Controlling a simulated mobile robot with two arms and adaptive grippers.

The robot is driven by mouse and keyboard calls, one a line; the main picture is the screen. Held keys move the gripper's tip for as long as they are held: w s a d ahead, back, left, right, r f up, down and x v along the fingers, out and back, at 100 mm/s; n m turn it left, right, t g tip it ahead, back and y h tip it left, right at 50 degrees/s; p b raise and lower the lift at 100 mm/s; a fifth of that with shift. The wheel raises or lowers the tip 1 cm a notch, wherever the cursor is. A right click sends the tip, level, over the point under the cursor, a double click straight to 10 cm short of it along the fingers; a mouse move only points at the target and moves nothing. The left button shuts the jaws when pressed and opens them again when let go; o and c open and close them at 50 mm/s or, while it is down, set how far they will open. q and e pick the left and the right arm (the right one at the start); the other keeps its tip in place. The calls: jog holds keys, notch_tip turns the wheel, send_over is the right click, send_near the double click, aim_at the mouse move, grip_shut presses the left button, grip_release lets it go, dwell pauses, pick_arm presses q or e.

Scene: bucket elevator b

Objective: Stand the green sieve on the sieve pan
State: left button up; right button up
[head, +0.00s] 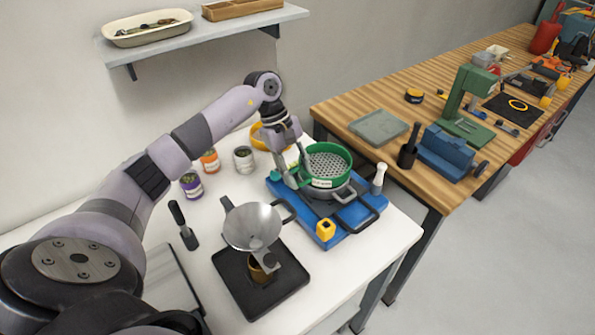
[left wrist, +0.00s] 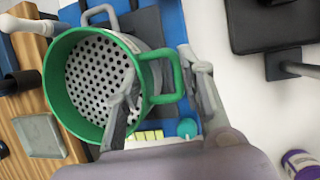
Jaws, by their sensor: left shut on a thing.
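The green sieve (head: 328,150), a round ring with a perforated metal bottom and a white label, is above the blue tray. My left gripper (head: 297,177) is shut on it. In the left wrist view the sieve (left wrist: 62,62) shows its green side handle, with one finger of my gripper (left wrist: 160,95) over the ring wall and the other outside. The grey metal sieve pan (head: 345,194) with loop handles lies beneath the sieve, mostly hidden by it. The sieve looks roughly over the pan; whether they touch I cannot tell. My right gripper is not in view.
A metal funnel (head: 252,226) stands on a black base in front. Several jars (head: 243,159) stand behind. A wooden bench (head: 335,110) with tools adjoins on the right.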

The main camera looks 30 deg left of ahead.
pick_arm(q)
jog(key=shift+f, duration=0.25)
jog(key=shift+r, duration=0.1)
jog(key=o, duration=1.3)
jog(key=shift+c, duration=0.2)
jog(key=shift+r, duration=0.1)
jog(key=b+v, duration=0.2)
jog(key=v, duration=1.1)
jog(key=shift+d, duration=0.3)
